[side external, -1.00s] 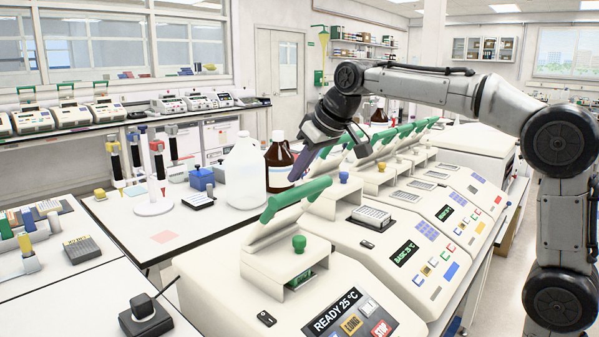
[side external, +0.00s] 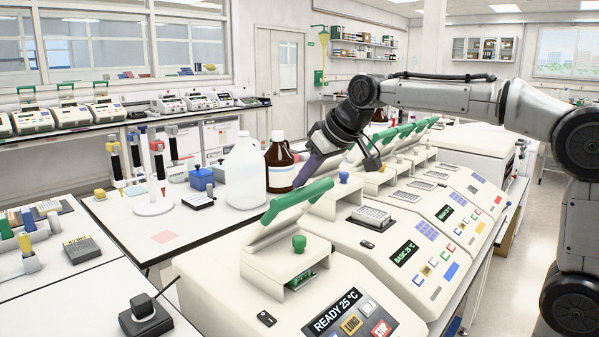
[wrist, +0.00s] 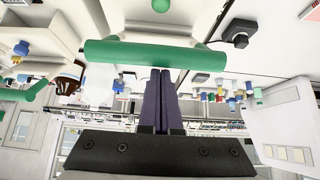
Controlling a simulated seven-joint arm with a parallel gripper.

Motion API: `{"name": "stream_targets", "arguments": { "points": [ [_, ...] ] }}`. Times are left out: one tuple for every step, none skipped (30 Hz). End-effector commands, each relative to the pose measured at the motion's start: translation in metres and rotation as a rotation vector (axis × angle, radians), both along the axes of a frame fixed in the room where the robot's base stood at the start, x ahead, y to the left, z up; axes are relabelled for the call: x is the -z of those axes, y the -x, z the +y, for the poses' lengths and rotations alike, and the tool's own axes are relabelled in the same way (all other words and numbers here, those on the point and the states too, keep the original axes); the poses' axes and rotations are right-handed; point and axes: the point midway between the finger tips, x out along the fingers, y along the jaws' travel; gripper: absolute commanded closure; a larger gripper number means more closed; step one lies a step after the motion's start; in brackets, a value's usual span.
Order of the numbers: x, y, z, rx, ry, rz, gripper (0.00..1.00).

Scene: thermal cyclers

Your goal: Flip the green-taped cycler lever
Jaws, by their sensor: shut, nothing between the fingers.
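The nearest cycler (side external: 213,285), with a READY 25 °C display, has a raised lid ending in a green lever bar (side external: 297,202). A green knob (side external: 299,243) stands in front of the lid. The lid is tilted up and back. My gripper (side external: 301,184) has dark purple fingers, shut and empty, pointing down just behind the bar. In the wrist view, the fingertips (wrist: 161,69) reach the edge of the green bar (wrist: 155,55) near its middle. I cannot tell whether they touch it.
More cyclers with green lever bars (side external: 390,136) stand in a row behind, one with a blue knob (side external: 344,177). A brown bottle (side external: 279,165) and a clear jug (side external: 245,172) stand left of my gripper. The bench at left has free room.

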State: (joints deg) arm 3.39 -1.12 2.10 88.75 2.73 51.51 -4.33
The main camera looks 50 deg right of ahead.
Motion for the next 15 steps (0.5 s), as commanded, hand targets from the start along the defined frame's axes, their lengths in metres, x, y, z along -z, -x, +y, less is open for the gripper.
{"name": "stream_targets", "arguments": {
  "points": [
    [0.002, 0.003, 0.0, 0.0, 0.0, -0.006, 1.0],
    [0.002, 0.004, 0.0, 0.001, -0.001, -0.014, 1.0],
    [0.003, 0.006, 0.0, 0.001, -0.001, -0.024, 1.0],
    [0.005, 0.007, 0.0, 0.001, -0.001, -0.033, 1.0],
    [0.006, 0.009, 0.0, 0.001, 0.0, -0.042, 1.0],
    [0.008, 0.012, 0.0, 0.001, 0.0, -0.058, 1.0],
    [0.009, 0.014, 0.0, 0.001, 0.0, -0.071, 1.0],
    [0.011, 0.017, 0.0, 0.001, 0.0, -0.086, 1.0],
    [0.014, 0.02, 0.0, 0.001, 0.0, -0.108, 1.0],
    [0.017, 0.023, 0.0, 0.001, 0.0, -0.124, 1.0],
    [0.02, 0.026, 0.0, 0.002, -0.001, -0.143, 1.0],
    [0.023, 0.031, 0.0, 0.002, -0.001, -0.172, 1.0],
    [0.027, 0.034, 0.0, 0.001, 0.0, -0.194, 1.0],
    [0.03, 0.037, 0.0, 0.002, -0.001, -0.21, 1.0],
    [0.034, 0.04, 0.0, 0.001, 0.0, -0.205, 1.0]
  ]
}}
